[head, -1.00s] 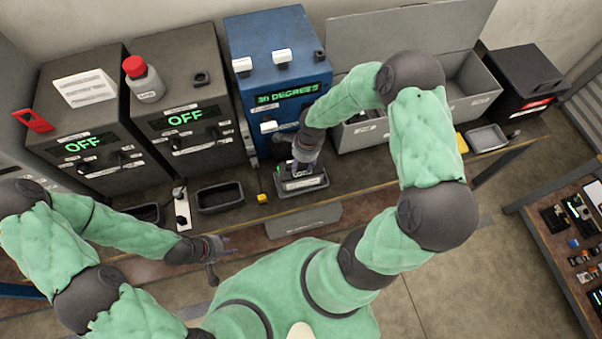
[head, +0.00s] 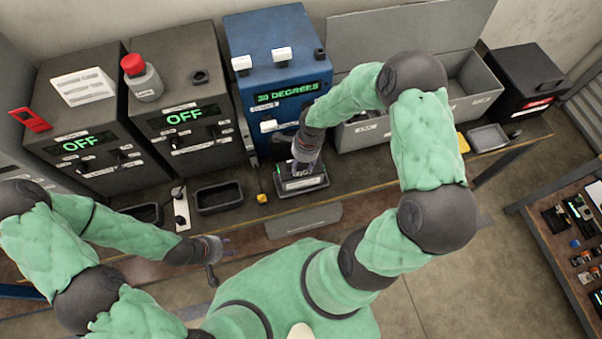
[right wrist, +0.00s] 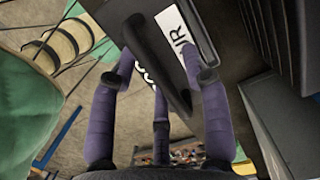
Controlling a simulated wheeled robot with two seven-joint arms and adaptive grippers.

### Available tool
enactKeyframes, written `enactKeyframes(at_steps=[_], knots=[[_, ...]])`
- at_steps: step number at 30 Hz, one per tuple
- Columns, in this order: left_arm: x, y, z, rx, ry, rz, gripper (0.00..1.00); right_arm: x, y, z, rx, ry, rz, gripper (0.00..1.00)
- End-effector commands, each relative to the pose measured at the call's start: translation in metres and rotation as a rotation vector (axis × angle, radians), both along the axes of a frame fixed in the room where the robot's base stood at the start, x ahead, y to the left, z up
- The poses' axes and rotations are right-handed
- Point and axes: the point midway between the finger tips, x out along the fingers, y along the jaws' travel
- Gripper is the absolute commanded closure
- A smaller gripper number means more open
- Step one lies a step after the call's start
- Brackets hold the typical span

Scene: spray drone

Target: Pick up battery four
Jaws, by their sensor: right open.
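Battery four (right wrist: 182,38) shows in the right wrist view as a dark block with a black handle and a white label ending in "UR". In the head view it sits in a dark tray (head: 303,189) in front of the blue machine, mostly hidden by my right gripper (head: 302,165). My right gripper also shows in the right wrist view (right wrist: 152,80). It is open, its purple fingers on both sides of the handle. Contact with the handle cannot be told. My left gripper (head: 222,258) is open and empty in front of the bench edge.
The blue machine (head: 268,60) stands behind the tray. Two grey machines (head: 95,120) reading "OFF" stand left, one with a red-capped bottle (head: 142,78) on top. An empty black tray (head: 219,198) and a small yellow block (head: 262,198) are on the bench. An open grey case (head: 450,85) stands right.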

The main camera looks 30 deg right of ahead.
Motion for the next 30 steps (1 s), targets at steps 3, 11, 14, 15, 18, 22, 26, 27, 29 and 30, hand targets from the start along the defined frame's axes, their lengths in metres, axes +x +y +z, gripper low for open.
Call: enactKeyframes(at_steps=[3,11,14,15,18,22,26,27,29,30], knots=[[0.0001,0.0,-0.001,0.0,0.0,0.0,0.6,0.0,0.0001,-0.0005,0.0,0.0,0.0,0.53],[0.0,0.0,-0.0008,0.0,0.0,0.0,0.6,0.0,0.0,-0.0003,0.0,0.0,0.0,0.67],[0.0001,0.0001,-0.0008,0.0,0.0,0.0,0.6,0.0,-0.0001,-0.0003,0.0,0.0,0.0,0.95],[0.0001,0.0001,-0.0008,0.0,0.0,0.0,0.6,0.0,-0.0001,-0.0003,0.0,0.0,0.0,1.0],[0.0001,0.0001,-0.0008,0.0,0.0,0.0,0.6,0.0,0.0,-0.0004,0.0,0.0,0.0,1.0],[0.0001,0.0001,-0.0008,0.0,0.0,0.0,0.6,0.0027,-0.0012,0.0017,-0.002,-0.007,-0.002,1.0],[0.0,0.0,-0.0004,0.0,0.0,0.0,0.6,0.0026,-0.0012,0.0017,-0.002,-0.007,-0.002,1.0],[0.0,0.0,0.0,0.0,0.0,0.0,0.6,0.0025,-0.0012,0.0019,-0.002,-0.006,-0.002,1.0],[0.0001,0.0,0.0014,0.0,0.0,0.0,0.6,0.0024,-0.0012,0.0027,-0.002,-0.006,-0.002,1.0],[0.0,0.0,0.0028,0.0,0.0,0.0,0.6,0.0023,-0.0012,0.0034,-0.001,-0.005,-0.002,1.0]])
